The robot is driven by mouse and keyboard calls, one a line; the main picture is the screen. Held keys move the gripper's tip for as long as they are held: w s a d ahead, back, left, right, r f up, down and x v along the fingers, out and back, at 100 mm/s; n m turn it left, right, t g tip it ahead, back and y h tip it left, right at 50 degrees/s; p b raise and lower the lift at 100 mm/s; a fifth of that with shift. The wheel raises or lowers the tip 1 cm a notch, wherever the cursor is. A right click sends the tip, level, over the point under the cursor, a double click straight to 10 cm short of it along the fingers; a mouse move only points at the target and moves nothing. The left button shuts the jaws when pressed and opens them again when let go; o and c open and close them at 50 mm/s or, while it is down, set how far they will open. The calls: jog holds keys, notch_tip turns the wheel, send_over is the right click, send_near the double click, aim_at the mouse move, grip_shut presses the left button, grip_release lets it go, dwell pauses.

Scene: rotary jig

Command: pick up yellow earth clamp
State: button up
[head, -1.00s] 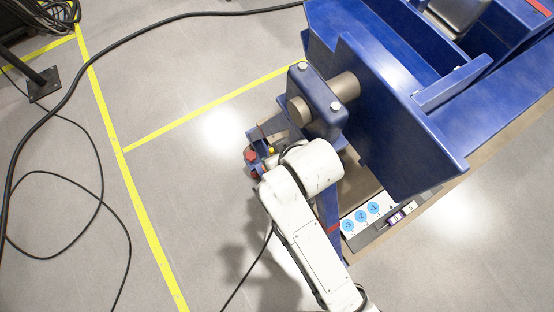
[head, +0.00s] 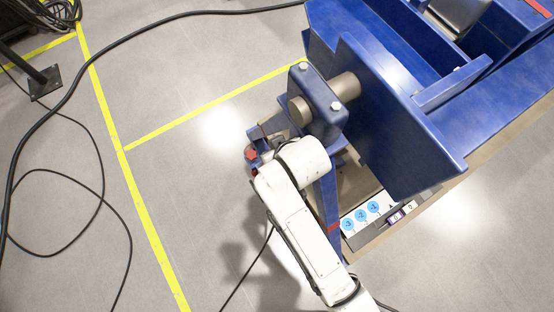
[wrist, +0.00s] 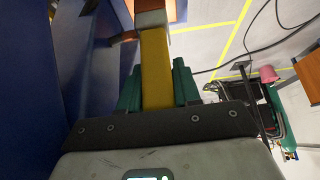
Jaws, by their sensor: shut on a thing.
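The yellow earth clamp (wrist: 156,72) stands between the green fingers of my gripper (wrist: 157,84) in the wrist view. The fingers are shut on its yellow body. A grey and brown part shows at its far end, at the top of the picture. In the head view my white arm hides the clamp and the fingers beside the blue jig's shaft support.
The large blue jig (head: 385,120) stands close by, with a round shaft (head: 345,87) and a red knob (head: 251,154) near my wrist. A label strip with blue discs (head: 361,215) lies below. Black cables cross the open floor at left.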

grip_shut()
jog(key=shift+r, duration=0.1)
